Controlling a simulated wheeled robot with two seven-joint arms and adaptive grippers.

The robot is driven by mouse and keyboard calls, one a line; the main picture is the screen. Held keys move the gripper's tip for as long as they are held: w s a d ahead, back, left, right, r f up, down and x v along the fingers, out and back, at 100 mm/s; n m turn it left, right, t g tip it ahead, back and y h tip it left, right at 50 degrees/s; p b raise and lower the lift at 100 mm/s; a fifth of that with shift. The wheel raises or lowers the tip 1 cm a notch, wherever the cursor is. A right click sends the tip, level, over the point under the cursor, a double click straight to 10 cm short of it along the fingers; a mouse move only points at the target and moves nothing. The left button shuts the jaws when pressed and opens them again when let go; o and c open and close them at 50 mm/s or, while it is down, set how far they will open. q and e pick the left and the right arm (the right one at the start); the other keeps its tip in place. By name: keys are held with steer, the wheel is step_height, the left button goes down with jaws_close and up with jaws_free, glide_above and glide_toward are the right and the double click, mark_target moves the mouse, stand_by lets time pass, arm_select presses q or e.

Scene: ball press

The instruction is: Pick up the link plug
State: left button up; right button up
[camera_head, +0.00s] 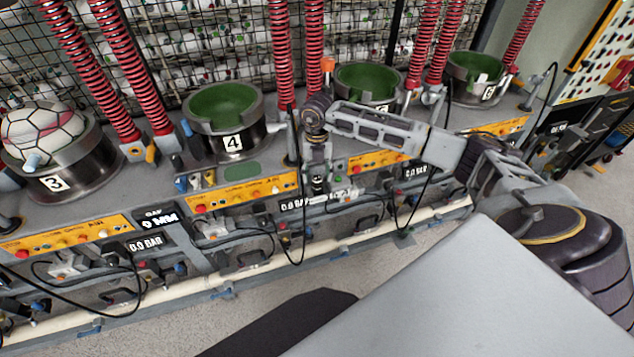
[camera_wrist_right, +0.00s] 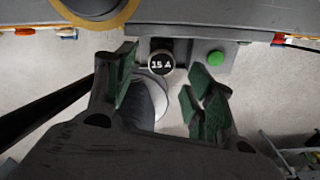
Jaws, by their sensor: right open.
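My right gripper (camera_head: 318,188) hangs down at the front of the press bench, between the station marked 4 and the one to its right. In the right wrist view the same gripper (camera_wrist_right: 165,85) is open, with green pads on its fingers. A dark round part marked 15 A (camera_wrist_right: 161,62) shows between and just beyond the fingertips. It may be the link plug, but I cannot tell for sure. A pale round shape (camera_wrist_right: 150,100) shows below it, partly hidden by the gripper. I see nothing held. My left gripper is not in view.
A green button (camera_wrist_right: 216,58) sits right of the 15 A part. An orange control strip (camera_head: 245,191) and hanging black cables (camera_head: 303,230) are near the gripper. Green-lined cups (camera_head: 222,105) and a ball (camera_head: 43,131) stand on the bench. A pale pipe (camera_head: 262,268) runs low along the front.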

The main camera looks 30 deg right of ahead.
mark_target(317, 179)
step_height(317, 179, down, 3)
steer(key=shift+r+p, duration=0.1)
steer(key=shift+p, duration=0.35)
steer(key=shift+w+f, duration=0.1)
steer(key=shift+f, duration=0.6)
steer(key=c, duration=1.1)
steer(key=shift+r, duration=0.2)
steer(key=shift+r+b, duration=0.85)
steer(key=shift+r, duration=4)
